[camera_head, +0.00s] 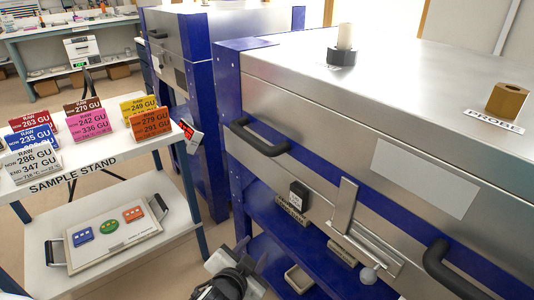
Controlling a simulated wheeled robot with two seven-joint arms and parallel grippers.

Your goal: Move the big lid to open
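The big lid (310,112) is the brushed-steel upper part of the large kiln, filling the right half of the view. It lies level and looks closed on the blue-framed lower body (255,225). Its front has a black handle (262,140) at the left and another black handle (455,272) at the lower right. A steel latch-like bracket (345,205) with a round knob sits low on the front. My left gripper (232,278) is at the bottom centre, below and in front of the kiln, touching neither handle. My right gripper is out of view.
A white sample stand (95,163) with several coloured tags stands at the left, with a tray (110,245) on its lower shelf. A second blue and steel kiln (190,60) stands behind. A brass block (507,101) and a dark nut-like fitting (341,57) sit on the lid.

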